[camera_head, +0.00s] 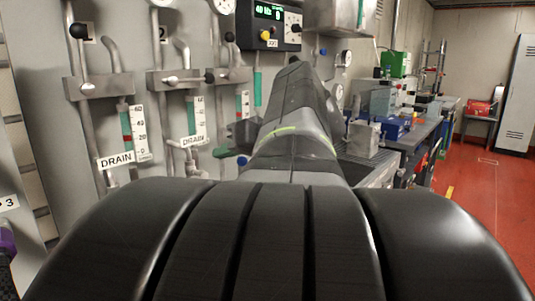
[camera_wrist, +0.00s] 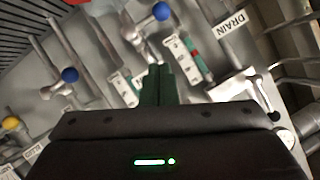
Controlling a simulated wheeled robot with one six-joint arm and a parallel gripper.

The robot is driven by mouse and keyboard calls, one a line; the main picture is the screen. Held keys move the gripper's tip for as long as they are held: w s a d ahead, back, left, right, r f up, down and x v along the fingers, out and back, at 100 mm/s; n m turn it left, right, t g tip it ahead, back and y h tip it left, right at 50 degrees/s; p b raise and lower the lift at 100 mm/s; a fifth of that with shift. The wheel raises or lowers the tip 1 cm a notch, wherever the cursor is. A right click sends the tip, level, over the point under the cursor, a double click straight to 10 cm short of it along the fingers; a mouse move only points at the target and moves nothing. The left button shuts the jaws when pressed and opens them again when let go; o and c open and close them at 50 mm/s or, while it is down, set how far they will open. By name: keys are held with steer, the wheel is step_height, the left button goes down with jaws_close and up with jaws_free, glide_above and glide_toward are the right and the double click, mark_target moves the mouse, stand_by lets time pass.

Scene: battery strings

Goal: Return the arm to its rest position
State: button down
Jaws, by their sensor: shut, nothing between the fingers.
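My arm stretches forward from the bottom of the head view, over the bench and close to the wall panel (camera_head: 215,40). Its links hide part of the bench and panel behind them. My gripper (camera_wrist: 158,72) shows in the wrist view as two dark green fingers side by side, shut and empty. The fingers point toward the panel with its gauges and levers. I cannot tell from the wrist view whether they touch it.
The panel carries level gauges (camera_head: 134,132), DRAIN labels (camera_head: 116,160), levers with ball knobs and a display box (camera_head: 269,24). A workbench (camera_head: 420,134) with equipment runs along the right. Red floor (camera_head: 480,210) is open at the right. A grey locker (camera_head: 519,97) stands at the back.

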steer(key=shift+v, duration=1.75)
steer(key=shift+a, duration=0.1)
